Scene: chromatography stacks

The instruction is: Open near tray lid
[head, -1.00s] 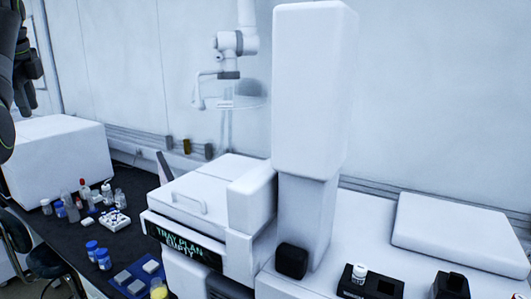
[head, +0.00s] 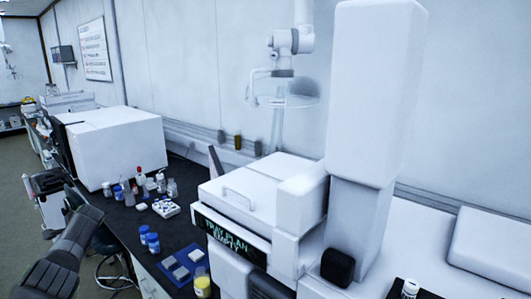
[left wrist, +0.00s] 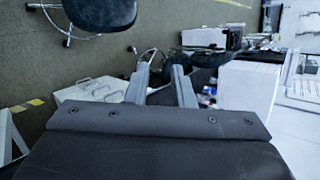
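The white tray lid (head: 262,190) with a bar handle (head: 238,196) lies shut on top of the white instrument, left of its tall column. A dark display (head: 232,240) below its front edge reads "TRAY PLAN EMPTY". My left arm shows at the lower left of the head view, well left of the lid; its fingers cannot be made out there. In the left wrist view my left gripper (left wrist: 158,72) has its two grey fingers apart with nothing between them, facing floor and bench furniture. The lid is not clearly seen in that view. My right gripper is not in view.
Several vials and a white rack (head: 166,208) stand on the dark bench left of the instrument, with a blue tray (head: 180,262) and a yellow-filled jar (head: 202,284) nearer. A white box (head: 115,140) stands behind. The tall white column (head: 375,100) rises right of the lid.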

